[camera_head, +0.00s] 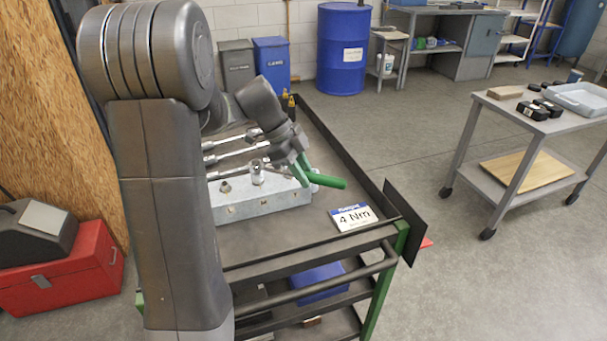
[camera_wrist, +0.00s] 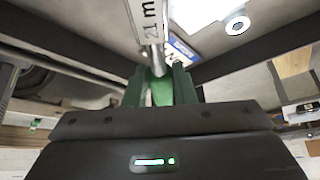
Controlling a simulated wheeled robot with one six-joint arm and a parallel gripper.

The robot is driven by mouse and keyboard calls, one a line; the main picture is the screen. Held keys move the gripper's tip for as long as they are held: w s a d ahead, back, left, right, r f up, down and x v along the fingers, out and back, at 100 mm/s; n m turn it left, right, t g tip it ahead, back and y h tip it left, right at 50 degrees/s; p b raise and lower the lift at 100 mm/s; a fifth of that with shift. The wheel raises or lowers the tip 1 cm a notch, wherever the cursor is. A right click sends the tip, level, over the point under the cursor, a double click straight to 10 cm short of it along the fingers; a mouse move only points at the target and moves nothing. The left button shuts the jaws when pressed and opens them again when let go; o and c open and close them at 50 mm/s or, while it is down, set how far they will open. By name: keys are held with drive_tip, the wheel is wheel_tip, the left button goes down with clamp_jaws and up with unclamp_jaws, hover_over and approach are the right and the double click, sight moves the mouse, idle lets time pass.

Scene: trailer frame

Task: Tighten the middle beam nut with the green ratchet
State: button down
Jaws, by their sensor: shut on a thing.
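My gripper (camera_head: 300,170) is shut on the green handle (camera_head: 328,181) of a ratchet, above the right end of the beam. In the wrist view, the green handle (camera_wrist: 161,90) sits between my two green fingers, and a metal shaft marked "21 m" (camera_wrist: 151,22) runs up from it. The grey beam (camera_head: 262,205) lies on the cart top. A nut on a stud (camera_head: 226,187) stands near its left end, and a taller metal piece (camera_head: 257,172) stands near its middle. I cannot tell whether the held ratchet touches a nut; its head is not clear.
Several metal-shafted tools (camera_head: 225,157) lie behind the beam. A "4 Nm" sign (camera_head: 353,218) lies at the cart's front right. A dark raised edge (camera_head: 345,150) runs along the cart's right side. A grey side table (camera_head: 540,122) stands at right, with open floor between.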

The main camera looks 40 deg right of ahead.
drive_tip(key=shift+r, duration=0.25)
drive_tip(key=shift+r, duration=0.2)
drive_tip(key=shift+r, duration=0.15)
idle(0.4)
drive_tip(key=shift+r, duration=0.25)
drive_tip(key=shift+r, duration=0.15)
idle(0.4)
drive_tip(key=shift+r+p, duration=1.45)
drive_tip(key=shift+r, duration=0.55)
drive_tip(key=c, duration=1.7)
unclamp_jaws()
drive_tip(key=shift+c, duration=0.2)
clamp_jaws()
drive_tip(key=shift+f, duration=0.1)
